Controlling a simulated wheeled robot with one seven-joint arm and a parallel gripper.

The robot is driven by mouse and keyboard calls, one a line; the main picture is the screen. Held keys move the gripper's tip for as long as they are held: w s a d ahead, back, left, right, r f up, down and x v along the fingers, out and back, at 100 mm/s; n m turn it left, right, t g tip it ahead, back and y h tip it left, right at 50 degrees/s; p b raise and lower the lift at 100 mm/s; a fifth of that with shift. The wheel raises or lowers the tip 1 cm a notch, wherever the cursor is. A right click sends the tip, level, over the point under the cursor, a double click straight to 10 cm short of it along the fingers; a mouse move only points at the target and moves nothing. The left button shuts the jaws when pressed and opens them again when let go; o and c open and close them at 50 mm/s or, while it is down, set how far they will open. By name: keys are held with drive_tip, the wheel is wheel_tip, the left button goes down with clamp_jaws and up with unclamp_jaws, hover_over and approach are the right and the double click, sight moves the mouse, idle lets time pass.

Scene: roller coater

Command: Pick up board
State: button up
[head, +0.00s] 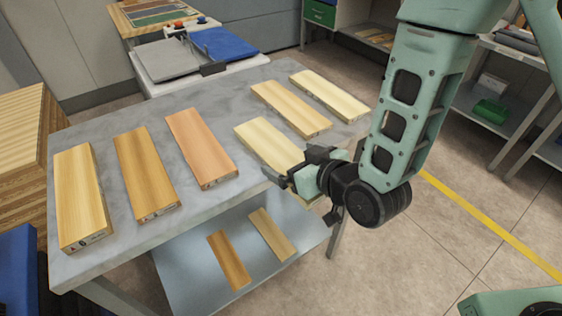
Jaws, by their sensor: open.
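Several wooden boards lie flat and apart on a grey table (105,228). A pale board (262,140) lies right of the middle, and my gripper (278,180) is at its near end, in front of part of it. My gripper is open, and I see nothing between its fingers. Whether it touches the board I cannot tell. To the left are a reddish board (200,148), a golden board (146,172) and a yellow board (82,197). Behind on the right lie a tan board (290,108) and another pale board (329,95).
Two boards (229,260) lie on the table's lower shelf (185,285). A stack of wood (18,155) stands close on the left. A bench with a grey pad (168,60) and blue pad (222,44) is behind. The floor (440,235) on the right is clear.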

sight(283, 155)
drive_tip(key=shift+x, duration=1.5)
drive_tip(key=c, duration=1.3)
drive_tip(key=shift+o, duration=0.2)
drive_tip(key=shift+a, duration=0.1)
